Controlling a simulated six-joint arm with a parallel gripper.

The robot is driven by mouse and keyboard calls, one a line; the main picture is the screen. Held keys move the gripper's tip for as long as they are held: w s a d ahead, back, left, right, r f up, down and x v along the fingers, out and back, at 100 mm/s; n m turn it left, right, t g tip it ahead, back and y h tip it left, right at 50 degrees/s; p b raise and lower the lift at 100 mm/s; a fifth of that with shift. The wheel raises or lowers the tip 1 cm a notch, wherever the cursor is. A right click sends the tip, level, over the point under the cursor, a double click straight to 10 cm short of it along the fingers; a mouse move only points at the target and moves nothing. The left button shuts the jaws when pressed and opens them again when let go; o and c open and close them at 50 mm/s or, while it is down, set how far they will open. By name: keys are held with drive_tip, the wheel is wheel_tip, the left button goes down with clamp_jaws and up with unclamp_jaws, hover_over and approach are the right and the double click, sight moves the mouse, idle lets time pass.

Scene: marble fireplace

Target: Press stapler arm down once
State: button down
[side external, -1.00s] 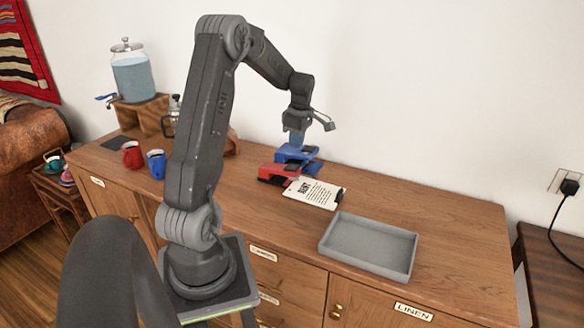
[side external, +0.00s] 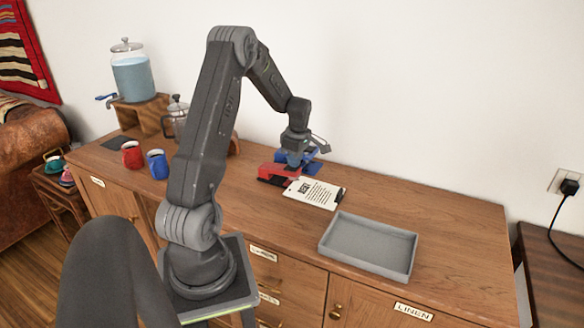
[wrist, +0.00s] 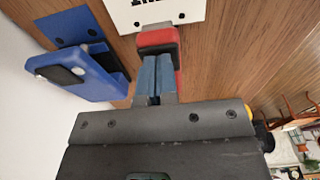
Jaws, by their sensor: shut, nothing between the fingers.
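A red stapler (side external: 272,171) stands on the wooden sideboard top, and its rounded red and black end (wrist: 157,38) shows in the wrist view. A blue stapler (side external: 312,158) stands just behind it, partly hidden by my gripper; it shows at the left of the wrist view (wrist: 75,80). My gripper (side external: 294,160) points down over the red stapler, with its blue fingers (wrist: 156,62) shut together and empty. The fingertips are very close to the red stapler's arm; I cannot tell whether they touch. The fingers and wrist hide part of the red stapler.
A clipboard with a printed sheet (side external: 312,192) lies in front of the staplers. A grey tray (side external: 368,268) is at the right front. A red mug (side external: 132,155), a blue mug (side external: 157,165) and a French press (side external: 178,113) stand left. The sideboard's right end is clear.

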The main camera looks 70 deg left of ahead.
wheel_tip(320, 180, down, 3)
drive_tip(key=shift+r, duration=0.15)
drive_tip(key=shift+w+d+r, duration=0.35)
drive_tip(key=shift+w+d, duration=0.2)
drive_tip(key=shift+w+d+r, duration=0.3)
drive_tip(key=shift+w+d, duration=0.25)
wheel_tip(320, 180, up, 14)
drive_tip(key=w+d, duration=0.1)
drive_tip(key=shift+f, duration=0.15)
idle(0.6)
